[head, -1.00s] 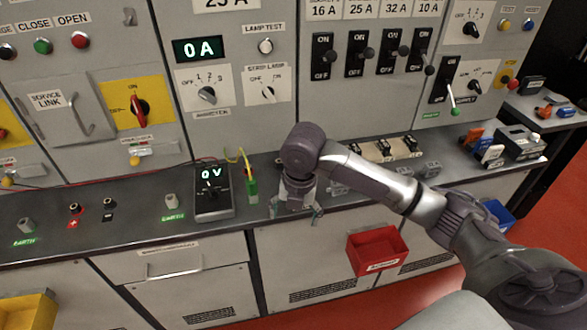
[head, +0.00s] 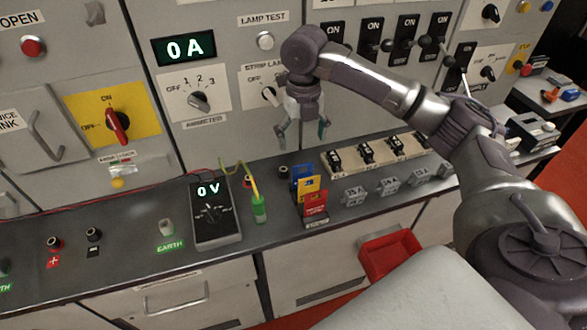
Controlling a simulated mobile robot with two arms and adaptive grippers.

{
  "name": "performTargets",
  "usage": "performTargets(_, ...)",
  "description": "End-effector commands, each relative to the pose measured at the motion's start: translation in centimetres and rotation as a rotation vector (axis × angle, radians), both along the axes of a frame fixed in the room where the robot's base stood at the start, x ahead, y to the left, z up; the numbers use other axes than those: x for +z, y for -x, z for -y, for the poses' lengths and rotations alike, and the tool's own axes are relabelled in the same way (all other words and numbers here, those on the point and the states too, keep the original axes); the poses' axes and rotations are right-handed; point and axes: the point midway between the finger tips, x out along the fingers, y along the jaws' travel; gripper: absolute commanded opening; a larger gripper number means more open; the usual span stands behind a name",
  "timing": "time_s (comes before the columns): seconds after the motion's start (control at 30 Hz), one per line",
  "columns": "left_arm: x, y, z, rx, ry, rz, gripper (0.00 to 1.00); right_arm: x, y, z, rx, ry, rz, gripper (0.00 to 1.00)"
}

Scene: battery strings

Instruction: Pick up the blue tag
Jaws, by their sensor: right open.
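The blue tag (head: 301,174) stands on the grey bench ledge, at the back of a small group of tags. A yellow tag (head: 309,187) and a red tag (head: 315,203) stand in front of it and hide its lower part. My right gripper (head: 303,138) is open and empty, pointing down above and slightly behind the blue tag in the picture, apart from it. My left gripper is not in view.
A green-bodied probe (head: 259,208) with a yellow lead and a meter reading 0 V (head: 212,212) stand left of the tags. Fuse holders (head: 367,153) and grey blocks (head: 388,183) lie to the right. A red bin (head: 388,254) hangs below the ledge.

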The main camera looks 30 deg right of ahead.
Motion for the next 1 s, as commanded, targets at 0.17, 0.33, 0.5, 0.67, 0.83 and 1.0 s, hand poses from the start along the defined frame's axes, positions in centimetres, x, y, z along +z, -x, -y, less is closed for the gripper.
performTargets(0.17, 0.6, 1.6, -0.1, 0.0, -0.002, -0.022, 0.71, -3.3, 0.2, 0.1, -0.002, 0.002, -0.009, 0.88)
performTargets(0.33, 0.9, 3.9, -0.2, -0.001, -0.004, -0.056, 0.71, -6.4, 0.1, 0.0, -0.001, 0.0, -0.005, 0.88)
performTargets(0.5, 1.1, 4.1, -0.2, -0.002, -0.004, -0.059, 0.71, -7.9, 0.1, 0.0, 0.0, 0.001, -0.002, 0.88)
performTargets(0.67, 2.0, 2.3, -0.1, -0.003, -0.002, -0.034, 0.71, -9.2, 0.0, 0.1, -0.002, 0.001, -0.006, 0.88)
performTargets(0.83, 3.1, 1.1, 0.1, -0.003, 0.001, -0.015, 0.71, -11.8, -0.3, 0.3, -0.001, 0.0, -0.005, 0.88)
performTargets(1.0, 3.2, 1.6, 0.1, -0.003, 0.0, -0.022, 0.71, -13.3, -0.3, 0.3, -0.001, 0.002, -0.003, 0.88)
